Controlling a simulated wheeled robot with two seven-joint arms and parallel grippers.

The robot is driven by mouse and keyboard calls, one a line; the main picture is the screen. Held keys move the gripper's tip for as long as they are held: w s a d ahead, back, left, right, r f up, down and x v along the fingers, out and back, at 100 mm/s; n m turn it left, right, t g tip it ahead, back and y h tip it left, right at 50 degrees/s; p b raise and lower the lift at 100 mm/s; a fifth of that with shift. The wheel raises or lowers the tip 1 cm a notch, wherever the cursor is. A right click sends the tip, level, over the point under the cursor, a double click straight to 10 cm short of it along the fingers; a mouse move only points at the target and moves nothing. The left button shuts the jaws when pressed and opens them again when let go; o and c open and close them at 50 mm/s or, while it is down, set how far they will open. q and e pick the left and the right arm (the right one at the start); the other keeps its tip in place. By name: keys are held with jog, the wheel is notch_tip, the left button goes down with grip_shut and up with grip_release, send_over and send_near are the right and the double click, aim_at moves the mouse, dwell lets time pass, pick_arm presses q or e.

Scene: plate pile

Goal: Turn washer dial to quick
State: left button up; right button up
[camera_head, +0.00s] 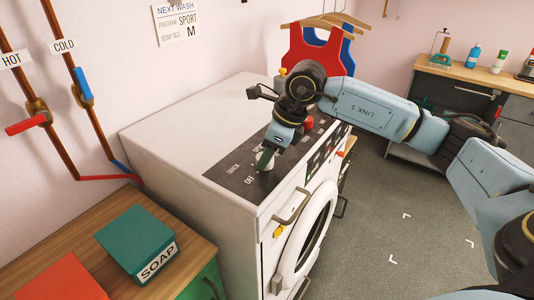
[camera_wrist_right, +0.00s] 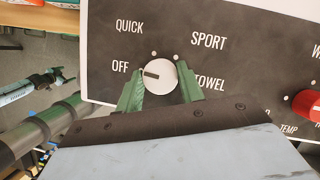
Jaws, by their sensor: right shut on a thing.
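The washer (camera_head: 190,150) is a white machine with a dark control panel (camera_head: 228,172) on top. A white round dial (camera_wrist_right: 163,77) sits among the labels OFF, QUICK, SPORT and TOWEL. Its dark mark points left, toward OFF. My right gripper (camera_wrist_right: 159,88) has its green fingers on either side of the dial and is shut on it. In the head view, my right gripper (camera_head: 266,157) reaches down at the panel's near end and partly hides the dial.
A red knob (camera_wrist_right: 307,103) sits farther along the panel. A green soap box (camera_head: 135,238) and a red box (camera_head: 62,281) stand on the wooden counter at left. A sign (camera_head: 176,20) reads "NEXT WASH, PROGRAM SPORT, SOAP SIZE M". Grey floor lies open at right.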

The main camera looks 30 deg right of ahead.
jog(key=m+h+b, duration=0.1)
jog(key=m, duration=0.2)
jog(key=m+t+b, duration=0.1)
jog(key=m, duration=0.1)
jog(key=shift+a+m+h+b, duration=0.15)
jog(key=shift+m+h+b, duration=0.2)
jog(key=shift+m+h, duration=0.05)
jog(key=m+h+b, duration=0.1)
jog(key=m+h, duration=0.1)
jog(key=m, duration=0.2)
jog(key=shift+r+m+b, duration=0.1)
jog(key=shift+m+b, duration=0.2)
jog(key=shift+m, duration=0.1)
jog(key=o, duration=1)
jog(key=shift+s, duration=0.1)
jog(key=shift+a, duration=0.1)
jog(key=p+v, duration=0.1)
jog(key=v, duration=1.2)
jog(key=shift+s+r+p, duration=0.1)
jog(key=shift+s+p, duration=0.05)
jog(key=shift+p, duration=0.15)
